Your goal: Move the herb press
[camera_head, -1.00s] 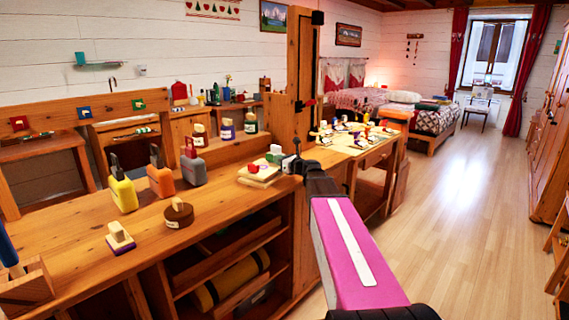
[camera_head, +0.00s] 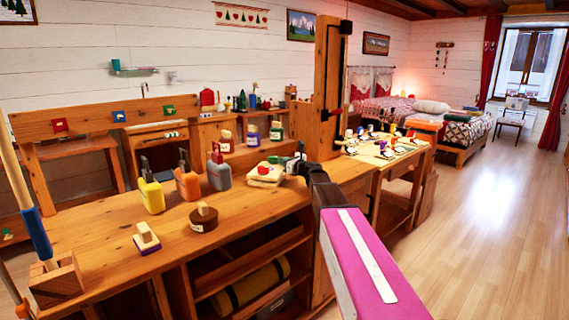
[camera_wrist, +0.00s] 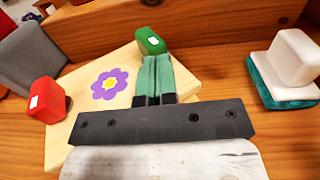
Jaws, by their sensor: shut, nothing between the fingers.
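The herb press looks to be the pale wooden board (camera_wrist: 88,120) with a purple flower printed on it, lying on the workbench. It has a red block (camera_wrist: 46,100) at its left and a green block (camera_wrist: 150,41) at its far edge. In the head view the press (camera_head: 264,181) lies near the bench's right end. My gripper (camera_wrist: 155,60) is shut and empty over the press, its fingertips close to the green block. I cannot tell whether they touch it. In the head view my gripper (camera_head: 290,164) is small, and its fingers are hard to make out. My gripper's body hides the near part of the press.
The workbench (camera_head: 105,262) also holds yellow, orange and grey bottles (camera_head: 219,172), a round brown block (camera_head: 204,218) and a white-topped brush (camera_head: 146,238). A white block on a teal base (camera_wrist: 290,68) is right of the press. A wooden post (camera_head: 327,90) stands just beyond. Open floor (camera_head: 480,220) lies right.

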